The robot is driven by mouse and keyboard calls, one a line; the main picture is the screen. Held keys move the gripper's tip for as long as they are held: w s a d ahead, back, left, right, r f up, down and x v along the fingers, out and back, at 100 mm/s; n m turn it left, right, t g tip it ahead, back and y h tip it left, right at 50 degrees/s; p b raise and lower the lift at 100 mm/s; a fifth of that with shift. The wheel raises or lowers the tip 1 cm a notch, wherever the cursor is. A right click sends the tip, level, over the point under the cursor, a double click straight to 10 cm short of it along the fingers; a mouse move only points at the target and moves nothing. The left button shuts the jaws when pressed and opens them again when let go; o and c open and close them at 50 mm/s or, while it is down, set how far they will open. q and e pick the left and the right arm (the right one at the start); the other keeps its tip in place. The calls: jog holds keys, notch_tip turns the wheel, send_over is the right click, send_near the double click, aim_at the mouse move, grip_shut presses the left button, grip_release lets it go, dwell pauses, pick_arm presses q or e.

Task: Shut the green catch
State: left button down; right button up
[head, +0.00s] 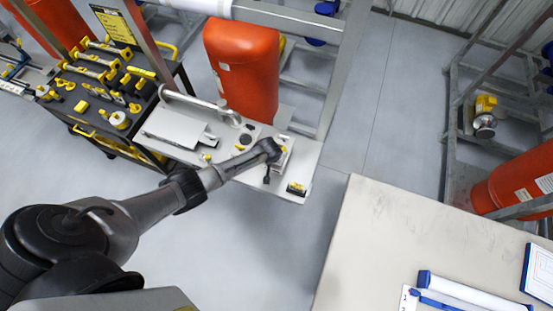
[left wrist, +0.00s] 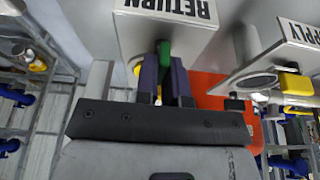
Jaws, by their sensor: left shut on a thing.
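The green catch (left wrist: 165,52) shows in the left wrist view as a narrow green piece in front of a white box labelled RETURN (left wrist: 188,12), whose lettering is upside down there. My left gripper (left wrist: 164,72) has its two dark purple fingers shut on the green catch, one on each side. The fingers hide the catch's lower part. In the head view my left gripper (head: 271,168) is over the right part of a white panel (head: 308,160), and the catch cannot be made out there. My right gripper is in neither view.
A second white box labelled SUPPLY (left wrist: 270,50) with a yellow part (left wrist: 297,85) stands to the right in the left wrist view. In the head view, an orange tank (head: 240,62) stands behind the panel, a tool cart (head: 110,85) at left, and a pale table (head: 385,235) at front right.

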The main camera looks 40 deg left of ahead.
pick_arm(q)
jog(key=c, duration=1.2)
grip_release()
jog(key=shift+r, duration=0.15)
notch_tip(320, 180, up, 5)
jog(key=p, duration=0.5)
jog(key=shift+r+p, duration=0.35)
jog(key=shift+r, duration=0.5)
